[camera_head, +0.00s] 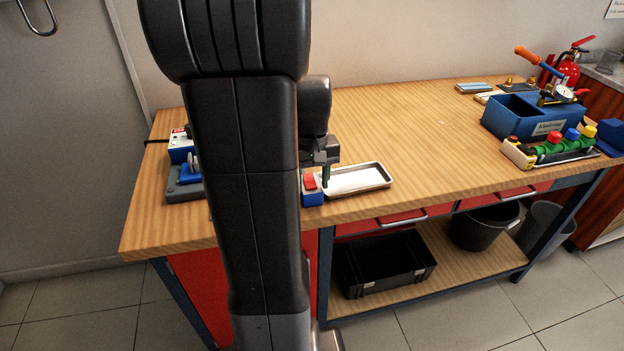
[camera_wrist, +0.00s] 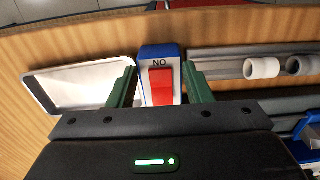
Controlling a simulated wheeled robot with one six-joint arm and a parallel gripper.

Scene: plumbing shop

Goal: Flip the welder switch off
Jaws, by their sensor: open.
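A blue switch box (camera_head: 313,199) with a red rocker switch (camera_head: 309,182) stands near the front edge of the wooden workbench. In the wrist view the red rocker (camera_wrist: 161,87) sits on the white face of the blue box (camera_wrist: 160,50), with lettering that reads "NO" from this side. My gripper (camera_wrist: 160,76) is open, with one green finger on each side of the rocker. I cannot tell whether the fingers touch the box. In the head view my gripper (camera_head: 326,181) points down beside the box, partly hidden by my arm.
A shallow white tray (camera_head: 382,172) lies right of the switch box. A blue-and-white device (camera_head: 181,150) stands at the bench's left, partly behind my arm. In the wrist view, grey rails hold white pipe pieces (camera_wrist: 262,68).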

